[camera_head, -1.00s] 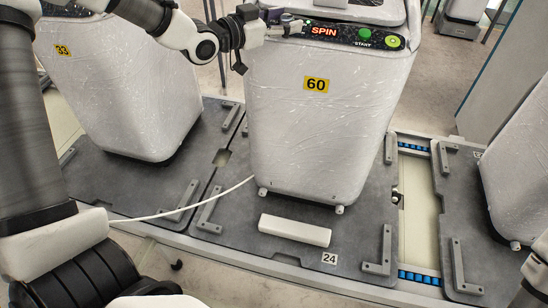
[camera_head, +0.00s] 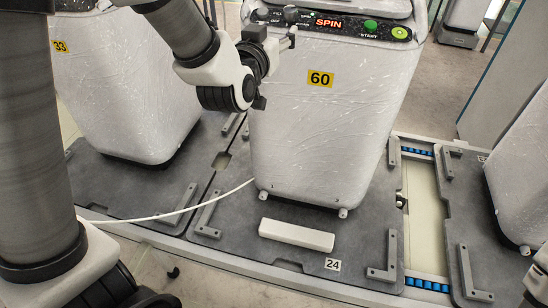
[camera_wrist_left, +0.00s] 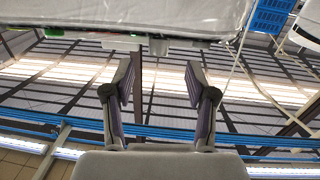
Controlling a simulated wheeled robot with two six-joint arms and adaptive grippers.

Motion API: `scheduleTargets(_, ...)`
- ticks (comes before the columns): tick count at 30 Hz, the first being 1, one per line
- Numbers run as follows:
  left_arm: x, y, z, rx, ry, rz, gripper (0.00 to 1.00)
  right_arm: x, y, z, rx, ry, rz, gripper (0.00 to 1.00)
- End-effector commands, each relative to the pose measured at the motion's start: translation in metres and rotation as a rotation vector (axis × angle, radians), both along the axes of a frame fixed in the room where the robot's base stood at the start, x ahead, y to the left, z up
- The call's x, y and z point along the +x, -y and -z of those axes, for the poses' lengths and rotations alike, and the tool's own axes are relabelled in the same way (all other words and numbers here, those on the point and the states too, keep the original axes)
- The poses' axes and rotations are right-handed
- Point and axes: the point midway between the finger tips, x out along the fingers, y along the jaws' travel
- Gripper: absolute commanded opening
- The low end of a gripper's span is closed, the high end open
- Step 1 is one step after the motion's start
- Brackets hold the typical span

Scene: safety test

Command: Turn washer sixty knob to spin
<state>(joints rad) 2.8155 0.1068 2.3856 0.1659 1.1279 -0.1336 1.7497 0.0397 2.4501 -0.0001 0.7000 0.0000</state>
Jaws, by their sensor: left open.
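Washer sixty (camera_head: 325,130) is a pale, plastic-wrapped unit with a yellow 60 label (camera_head: 320,79) on its front. Its dark top panel has a small dark knob (camera_head: 291,14) at the left, beside a lit red SPIN display (camera_head: 328,23). My left gripper (camera_head: 290,40) is just below and in front of the knob, apart from it. In the left wrist view the gripper (camera_wrist_left: 160,82) is open, with nothing between its fingers. The knob's pointer is too small to read. My right gripper is not in view.
A green START button (camera_head: 370,25) and a round yellow-green button (camera_head: 400,33) are right of the display. Washer 33 (camera_head: 130,90) stands left and another wrapped unit (camera_head: 520,150) right. A white block (camera_head: 296,235) and a white cable (camera_head: 170,213) lie low in front.

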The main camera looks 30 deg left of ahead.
Motion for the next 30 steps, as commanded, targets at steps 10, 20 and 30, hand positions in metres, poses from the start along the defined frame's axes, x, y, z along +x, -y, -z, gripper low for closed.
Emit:
scheduleTargets(10, 0.003, 0.007, 0.085, -0.012, -0.176, 0.027, 0.57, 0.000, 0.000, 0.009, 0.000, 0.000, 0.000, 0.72)
scheduleTargets(20, -0.006, 0.014, 0.163, -0.023, -0.342, 0.052, 0.57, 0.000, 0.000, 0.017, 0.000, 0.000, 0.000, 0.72)
scheduleTargets(30, -0.026, 0.021, 0.242, -0.038, -0.514, 0.073, 0.57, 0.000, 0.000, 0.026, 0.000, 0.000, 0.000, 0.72)
